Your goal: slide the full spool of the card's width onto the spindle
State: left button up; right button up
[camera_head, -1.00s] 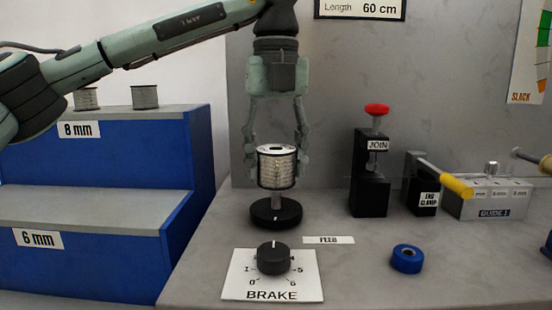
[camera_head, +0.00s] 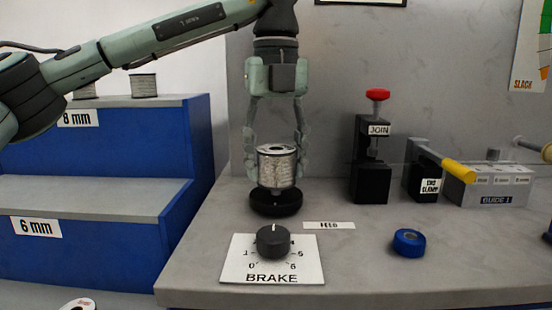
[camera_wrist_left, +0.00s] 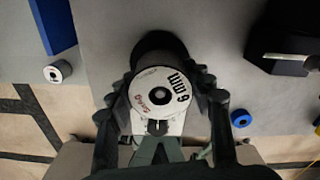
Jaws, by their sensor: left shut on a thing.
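A spool (camera_head: 277,167) wound with pale material is held between the fingers of my left gripper (camera_head: 276,158), which is shut on its sides. In the left wrist view its white top flange (camera_wrist_left: 160,96) reads 6 mm upside down, with a dark hole in the middle. The spool is upright, directly over the round black base (camera_head: 276,204) of the spindle. Only a short bit of the post shows between spool and base, so the spool seems around the post, just above the base. The card's width is out of view. My right gripper is not in view.
A brake knob (camera_head: 273,241) stands in front of the spindle. A blue ring (camera_head: 409,242), the JOIN press (camera_head: 371,165) and the end clamp (camera_head: 425,180) are to the right. Blue steps (camera_head: 90,240) at left carry spools. Another spool (camera_wrist_left: 57,71) shows in the left wrist view.

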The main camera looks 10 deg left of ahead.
pick_arm(q)
jog(key=shift+f+b, duration=0.55)
jog(key=shift+f, duration=0.3)
jog(key=o, duration=1.6)
jog(key=shift+o, duration=0.2)
notch_tip(320, 180, up, 12)
jog(key=shift+r, duration=0.1)
